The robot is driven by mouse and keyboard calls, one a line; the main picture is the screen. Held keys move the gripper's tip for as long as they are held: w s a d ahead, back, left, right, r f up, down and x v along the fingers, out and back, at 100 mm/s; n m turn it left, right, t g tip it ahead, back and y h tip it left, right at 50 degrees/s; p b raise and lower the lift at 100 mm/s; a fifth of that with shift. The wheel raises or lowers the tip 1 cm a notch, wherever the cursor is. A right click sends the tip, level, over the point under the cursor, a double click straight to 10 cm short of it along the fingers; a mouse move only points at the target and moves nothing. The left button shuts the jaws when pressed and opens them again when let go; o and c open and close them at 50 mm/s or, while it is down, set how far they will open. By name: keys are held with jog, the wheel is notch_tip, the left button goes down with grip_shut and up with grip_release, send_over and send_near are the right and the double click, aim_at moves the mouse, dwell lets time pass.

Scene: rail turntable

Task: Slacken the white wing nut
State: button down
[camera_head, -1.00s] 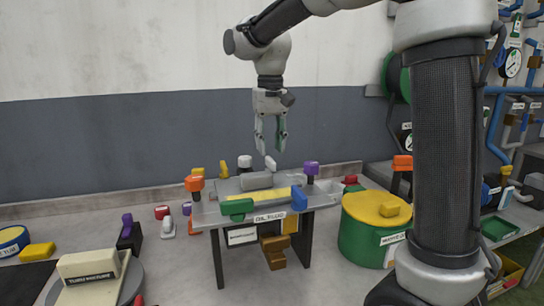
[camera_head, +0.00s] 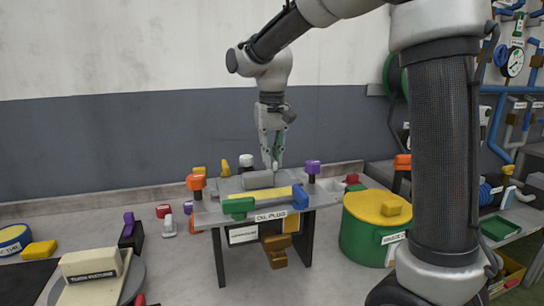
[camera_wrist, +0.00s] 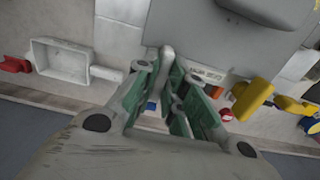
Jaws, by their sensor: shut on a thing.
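The white wing nut (camera_head: 275,166) stands at the grey cylinder (camera_head: 258,180) on top of the small table (camera_head: 215,209). My gripper (camera_head: 272,160) points down over the table with its green-padded fingers closed on the wing nut, which is mostly hidden between them. In the wrist view my gripper (camera_wrist: 160,74) has its green fingers close together, with a pale upright piece, apparently the wing nut (camera_wrist: 167,54), at their tips.
Orange (camera_head: 196,182) and purple (camera_head: 312,167) knobs flank the table top. Blue (camera_head: 299,197) and green (camera_head: 238,207) handles are at its front edge. A green drum with a yellow lid (camera_head: 370,235) stands to the right, a turntable (camera_head: 130,285) at the left front.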

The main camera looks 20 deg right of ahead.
jog(key=shift+n, duration=0.4)
jog(key=n, duration=0.3)
jog(key=shift+n, duration=0.3)
jog(key=n, duration=0.4)
jog(key=shift+n, duration=0.3)
jog(key=n, duration=0.4)
jog(key=shift+n, duration=2.3)
jog(key=c, duration=1.5)
grip_release()
